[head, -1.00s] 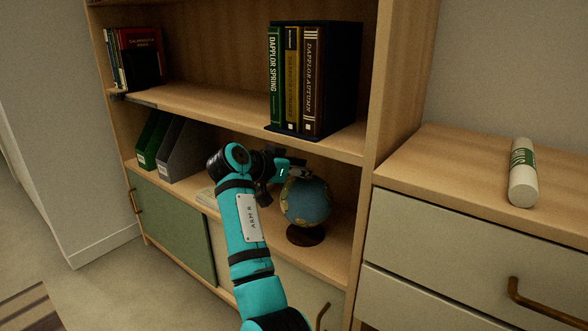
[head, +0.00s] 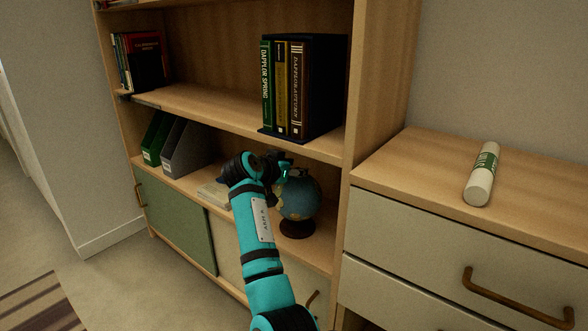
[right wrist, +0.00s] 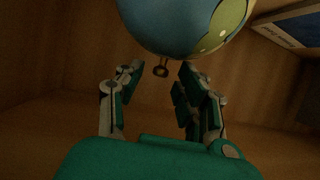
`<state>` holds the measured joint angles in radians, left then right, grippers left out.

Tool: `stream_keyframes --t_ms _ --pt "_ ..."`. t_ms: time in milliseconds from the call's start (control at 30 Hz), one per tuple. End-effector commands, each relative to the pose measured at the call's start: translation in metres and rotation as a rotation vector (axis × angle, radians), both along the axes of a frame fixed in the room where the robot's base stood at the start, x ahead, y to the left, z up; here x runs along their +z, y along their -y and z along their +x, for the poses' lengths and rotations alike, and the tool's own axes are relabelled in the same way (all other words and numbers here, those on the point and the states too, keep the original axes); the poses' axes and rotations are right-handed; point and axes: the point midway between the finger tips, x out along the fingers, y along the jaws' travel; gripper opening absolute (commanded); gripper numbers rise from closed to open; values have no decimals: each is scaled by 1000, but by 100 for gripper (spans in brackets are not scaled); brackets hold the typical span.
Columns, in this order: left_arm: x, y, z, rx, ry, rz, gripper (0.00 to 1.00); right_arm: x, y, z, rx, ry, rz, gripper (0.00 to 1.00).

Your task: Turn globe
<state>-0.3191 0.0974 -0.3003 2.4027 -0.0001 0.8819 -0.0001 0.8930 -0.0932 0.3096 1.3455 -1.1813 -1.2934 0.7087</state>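The globe (head: 303,197), blue with tan land, stands upright on a dark round base (head: 297,229) on the lower shelf. My right gripper (head: 284,177) is at the globe's upper left side and covers part of it in the head view. In the right wrist view the globe (right wrist: 180,25) fills the top centre, just beyond the fingertips. The gripper (right wrist: 160,73) is open there, its two fingers apart with nothing between them. I cannot tell whether a finger touches the globe. My left gripper is not in view.
The upper shelf (head: 200,107) holds books in a dark holder (head: 322,85) just above the gripper. File holders (head: 185,147) and a flat book stack (head: 214,194) stand left of the globe. The bookcase side panel (head: 355,150) bounds the right. A white roll (head: 482,174) lies on the drawer cabinet.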

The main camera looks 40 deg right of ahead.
Motion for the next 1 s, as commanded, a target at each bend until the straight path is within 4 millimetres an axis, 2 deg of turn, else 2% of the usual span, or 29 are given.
stream_keyframes --t_ms 167,500,633,800,1000 --pt "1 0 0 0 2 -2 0 5 -12 -3 2 3 -1 37" --pt "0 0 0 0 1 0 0 31 -71 -26 2 2 1 37" --pt "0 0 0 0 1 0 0 40 -89 -34 1 1 0 37" --pt "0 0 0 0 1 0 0 45 -101 -39 -1 0 0 37" --pt "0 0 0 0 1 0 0 46 -103 -40 -2 -1 0 37"
